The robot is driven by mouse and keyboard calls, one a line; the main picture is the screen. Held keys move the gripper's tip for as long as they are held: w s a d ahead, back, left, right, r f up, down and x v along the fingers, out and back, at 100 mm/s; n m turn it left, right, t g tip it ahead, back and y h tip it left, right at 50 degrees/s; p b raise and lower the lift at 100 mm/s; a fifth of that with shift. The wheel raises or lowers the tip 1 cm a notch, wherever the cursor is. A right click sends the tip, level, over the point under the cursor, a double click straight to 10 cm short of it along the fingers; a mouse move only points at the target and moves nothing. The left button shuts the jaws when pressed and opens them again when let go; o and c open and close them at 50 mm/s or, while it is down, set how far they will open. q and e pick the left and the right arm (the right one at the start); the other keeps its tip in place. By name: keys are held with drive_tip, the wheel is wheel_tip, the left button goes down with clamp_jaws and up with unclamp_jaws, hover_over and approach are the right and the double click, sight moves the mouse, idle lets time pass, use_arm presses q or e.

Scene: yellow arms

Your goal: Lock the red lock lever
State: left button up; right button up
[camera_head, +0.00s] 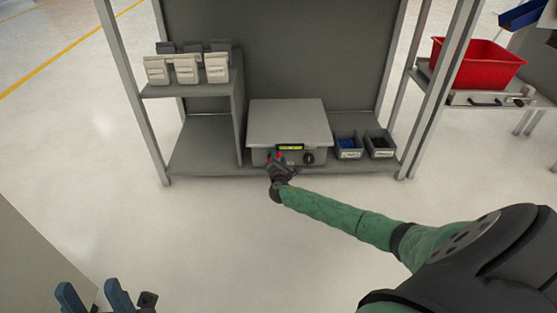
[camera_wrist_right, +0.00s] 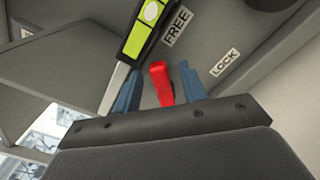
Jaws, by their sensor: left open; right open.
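The red lock lever (camera_wrist_right: 161,82) shows in the right wrist view between the two blue fingers of my right gripper (camera_wrist_right: 156,84), with a gap on each side. A FREE label (camera_wrist_right: 177,27) and a LOCK label (camera_wrist_right: 225,62) are on the grey panel beyond the fingers. I cannot tell which label the lever points to. In the head view my right gripper (camera_head: 276,160) is at the front face of the grey box (camera_head: 288,122) and partly hides the lever. My left gripper (camera_head: 95,296) is open and empty at the bottom left, far from the box.
The box stands on a grey shelf unit (camera_head: 205,140) with a yellow-green display (camera_head: 290,147) and a black knob (camera_head: 308,157) on its front. Two small bins (camera_head: 348,153) are to its right. Pale containers (camera_head: 186,70) stand on the upper left shelf. A red crate (camera_head: 478,68) is further right.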

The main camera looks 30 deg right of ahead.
drive_tip(key=shift+c, duration=0.4)
clamp_jaws()
drive_tip(key=shift+f, duration=0.1)
